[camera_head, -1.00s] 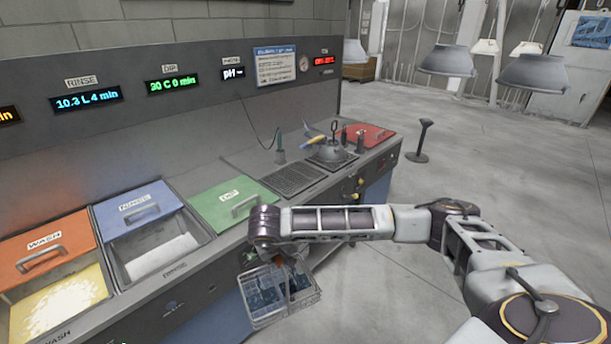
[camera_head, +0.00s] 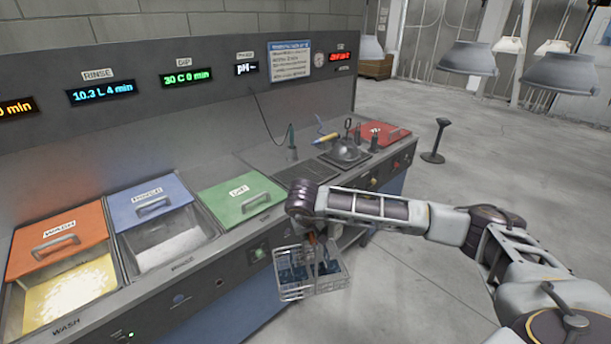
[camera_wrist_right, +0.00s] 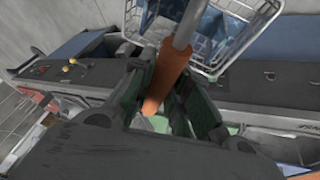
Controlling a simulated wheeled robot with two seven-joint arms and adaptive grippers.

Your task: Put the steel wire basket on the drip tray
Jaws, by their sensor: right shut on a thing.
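The steel wire basket (camera_head: 312,275) hangs in front of the counter's front face, below the counter top, with dark bluish shapes showing inside or through its mesh. My right gripper (camera_head: 312,238) is shut on its orange handle grip (camera_wrist_right: 165,75). In the right wrist view, the basket's wire side (camera_wrist_right: 235,25) shows beyond the fingers. The drip tray appears to be the dark ribbed panel (camera_head: 314,168) set in the counter top, right of the green lid. My right arm partly hides its near side. The basket is apart from it. My left gripper is out of view.
Wash, rinse and dip tanks have orange, blue (camera_head: 152,203) and green lids (camera_head: 240,195) at the left. Beyond the ribbed panel stand a domed metal piece (camera_head: 347,152) and a red lid (camera_head: 383,134). Open floor lies to the right.

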